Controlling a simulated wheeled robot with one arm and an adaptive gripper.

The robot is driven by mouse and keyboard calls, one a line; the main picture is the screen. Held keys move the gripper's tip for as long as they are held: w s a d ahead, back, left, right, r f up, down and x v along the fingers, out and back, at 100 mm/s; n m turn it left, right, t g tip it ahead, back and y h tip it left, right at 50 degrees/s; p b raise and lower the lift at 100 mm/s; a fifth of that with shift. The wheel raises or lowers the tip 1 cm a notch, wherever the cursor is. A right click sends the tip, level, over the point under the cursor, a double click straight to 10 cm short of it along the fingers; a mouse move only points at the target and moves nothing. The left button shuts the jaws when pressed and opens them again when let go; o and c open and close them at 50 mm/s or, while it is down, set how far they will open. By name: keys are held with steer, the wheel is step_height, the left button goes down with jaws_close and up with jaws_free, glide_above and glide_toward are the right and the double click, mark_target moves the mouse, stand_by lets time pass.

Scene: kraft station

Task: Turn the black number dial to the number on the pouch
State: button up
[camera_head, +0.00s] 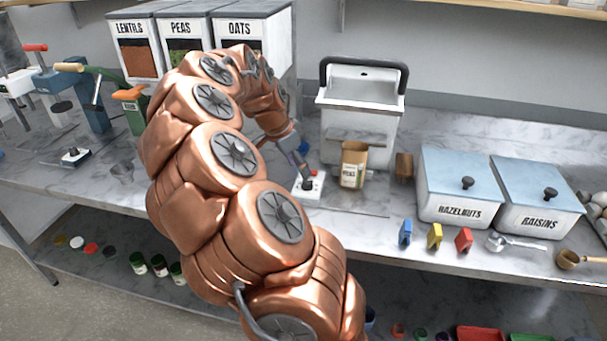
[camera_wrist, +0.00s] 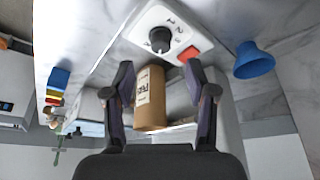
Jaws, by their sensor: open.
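The black number dial (camera_wrist: 159,38) sits on a white box with numerals printed around it and a red button (camera_wrist: 190,53) beside it. The white box (camera_head: 309,190) also shows in the head view, partly under my gripper (camera_head: 303,165). In the wrist view my gripper (camera_wrist: 158,72) is open, its two fingers apart and nothing held between them. The dial lies beyond the fingertips, apart from them. The brown kraft pouch (camera_head: 353,165) stands on the counter just right of the box. The pouch (camera_wrist: 150,98) appears between the fingers in the wrist view, farther back. Its number is too small to read.
A white bin with a black handle (camera_head: 361,110) stands behind the pouch. Hazelnuts (camera_head: 455,192) and raisins (camera_head: 538,200) bins stand at right. A blue cup-like thing (camera_wrist: 253,62) is near the box.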

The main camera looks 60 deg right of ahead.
steer(key=v, duration=0.6)
steer(key=shift+f, duration=0.1)
stand_by(0.4)
steer(key=s+a+n+t+y, duration=0.3)
steer(key=a+n, duration=0.7)
steer(key=a, duration=1.1)
steer(key=s+a+f+n+g, duration=0.1)
steer(key=s+a+f+n, duration=0.3)
steer(key=s+a+n, duration=0.2)
steer(key=s+a+f+n+g, duration=0.1)
steer(key=s+a+f+n, duration=0.3)
steer(key=s+a+n, duration=0.3)
steer(key=a, duration=0.4)
steer(key=shift+s+g+y, duration=0.35)
steer(key=shift+g+y, duration=0.05)
